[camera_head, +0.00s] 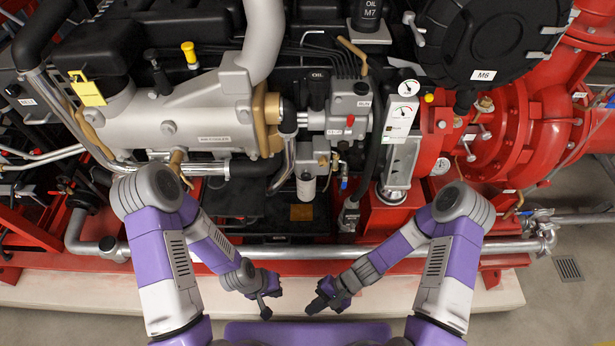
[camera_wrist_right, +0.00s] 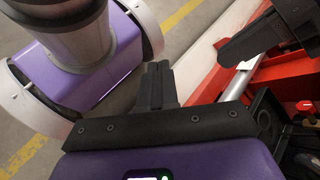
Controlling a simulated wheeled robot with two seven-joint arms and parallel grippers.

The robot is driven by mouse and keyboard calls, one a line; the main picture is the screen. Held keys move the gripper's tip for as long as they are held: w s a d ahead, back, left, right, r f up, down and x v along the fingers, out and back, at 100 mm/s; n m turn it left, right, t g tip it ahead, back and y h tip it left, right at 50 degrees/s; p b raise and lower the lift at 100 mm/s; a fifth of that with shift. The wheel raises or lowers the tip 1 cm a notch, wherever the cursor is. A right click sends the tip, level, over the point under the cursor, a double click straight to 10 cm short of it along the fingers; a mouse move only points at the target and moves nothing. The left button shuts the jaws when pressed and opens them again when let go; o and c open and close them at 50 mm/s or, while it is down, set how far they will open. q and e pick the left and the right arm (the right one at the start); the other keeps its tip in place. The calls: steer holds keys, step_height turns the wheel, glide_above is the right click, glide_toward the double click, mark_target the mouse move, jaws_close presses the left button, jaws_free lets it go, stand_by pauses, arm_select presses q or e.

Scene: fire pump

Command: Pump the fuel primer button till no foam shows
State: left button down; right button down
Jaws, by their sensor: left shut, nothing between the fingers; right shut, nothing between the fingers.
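I cannot make out the fuel primer button for certain. A grey housing (camera_head: 350,100) with a small red knob (camera_head: 350,121) stands at the centre of the engine in the head view. A small pale cylinder (camera_head: 306,188) hangs to the lower left of it, with a blue lever (camera_head: 344,183) at its right. No foam can be made out. My left gripper (camera_head: 267,304) is shut and empty in front of the base rail. My right gripper (camera_head: 320,303) is shut and empty to its right; its fingers also show in the right wrist view (camera_wrist_right: 158,84). Both are apart from the engine.
A silver pipe (camera_head: 300,252) runs along the front of the red base, above a pale plinth (camera_head: 100,296). A gauge panel (camera_head: 402,115) stands right of the housing. Red pump casing (camera_head: 510,135) fills the right. Open floor (camera_head: 560,310) lies at lower right.

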mark_target(306, 176)
steer(key=w+a+r+m+t+y, duration=0.6)
steer(key=w+a+r+y, duration=0.15)
steer(key=w, duration=0.35)
steer(key=w+d+r+m+t+h, duration=0.1)
steer(key=w+d+r+m+t, duration=0.5)
steer(key=w+m+t, duration=0.4)
steer(key=r+t, duration=0.1)
steer(key=t, duration=0.2)
steer(key=shift+w+r+t+h+p, duration=0.2)
steer(key=shift+w+t+h+p, duration=0.05)
steer(key=shift+t+h+p, duration=0.15)
steer(key=shift+w+d, duration=0.1)
steer(key=w+b, duration=0.4)
steer(key=w, duration=0.4)
steer(key=shift+w, duration=0.3)
steer(key=shift+w, duration=0.1)
